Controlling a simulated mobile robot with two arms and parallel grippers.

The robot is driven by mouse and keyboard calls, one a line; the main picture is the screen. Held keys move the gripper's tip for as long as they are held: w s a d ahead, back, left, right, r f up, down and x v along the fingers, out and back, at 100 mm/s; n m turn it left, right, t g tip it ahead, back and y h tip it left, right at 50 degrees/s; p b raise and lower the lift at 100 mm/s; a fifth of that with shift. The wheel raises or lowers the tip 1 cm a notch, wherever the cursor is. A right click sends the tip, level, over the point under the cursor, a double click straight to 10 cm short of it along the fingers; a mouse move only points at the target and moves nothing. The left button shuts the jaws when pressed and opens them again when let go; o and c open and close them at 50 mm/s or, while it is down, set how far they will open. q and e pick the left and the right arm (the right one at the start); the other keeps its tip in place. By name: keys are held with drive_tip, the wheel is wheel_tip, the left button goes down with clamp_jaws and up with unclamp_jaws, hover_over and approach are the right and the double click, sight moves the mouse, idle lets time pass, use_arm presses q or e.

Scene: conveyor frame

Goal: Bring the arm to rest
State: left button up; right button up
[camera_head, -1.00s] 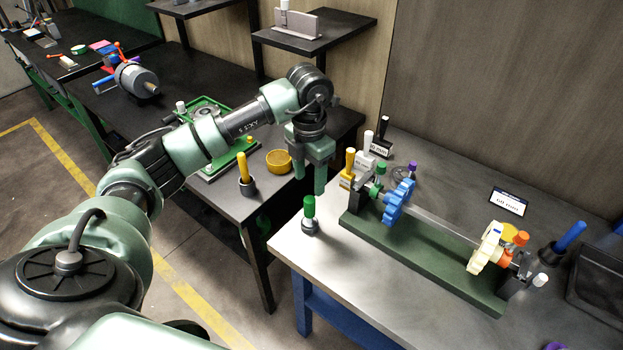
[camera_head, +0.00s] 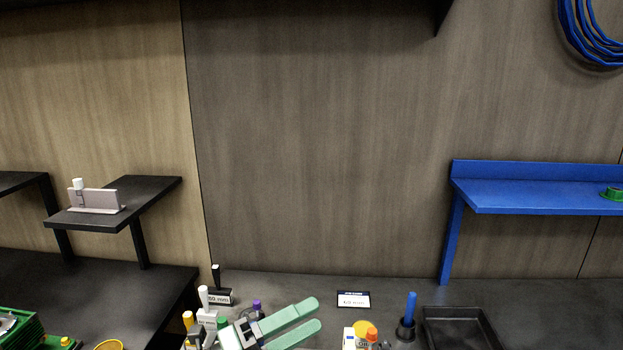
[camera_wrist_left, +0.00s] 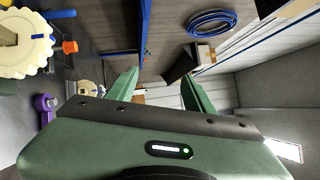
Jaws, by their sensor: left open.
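My left gripper (camera_head: 303,322) shows at the bottom of the head view, its two pale green fingers pointing right and spread apart with nothing between them. In the left wrist view its two green fingers (camera_wrist_left: 158,88) are also apart and empty. The gripper is above the grey workbench, near several small upright tools. My right gripper is in neither view.
A black tray (camera_head: 460,325), a blue-handled tool (camera_head: 409,312) and a 60 mm sign (camera_head: 353,299) are on the bench to the right. A blue shelf (camera_head: 540,190) stands behind. A cream gear (camera_wrist_left: 24,42) shows in the left wrist view.

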use_arm(q)
drive_tip(key=w+a+f+n+t+y, duration=0.25)
drive_tip(key=a+n+t+y, duration=0.9)
drive_tip(key=n, duration=0.75)
drive_tip(key=s+a+f+n+g+y, duration=0.3)
drive_tip(key=a+f+n+g+y, duration=0.2)
drive_tip(key=a+f+n+y, duration=0.3)
drive_tip(key=s+f+n+g+h, duration=0.1)
drive_tip(key=s+f+n+g, duration=0.1)
drive_tip(key=s+f+g, duration=0.65)
drive_tip(key=s+f+n+g+h, duration=0.15)
drive_tip(key=s+f+g, duration=0.25)
drive_tip(key=s+f, duration=0.85)
drive_tip(key=s+f+g, duration=0.1)
drive_tip(key=s+f, duration=0.1)
drive_tip(key=f, duration=0.9)
drive_tip(key=s+f, duration=0.2)
drive_tip(key=f, duration=1)
drive_tip(key=s+a+f+g+y, duration=0.1)
drive_tip(key=s+a+f, duration=0.1)
drive_tip(key=s+f, duration=1.4)
drive_tip(key=shift+s+a+f, duration=0.3)
drive_tip(key=shift+s+f, duration=0.05)
drive_tip(key=shift+s, duration=0.2)
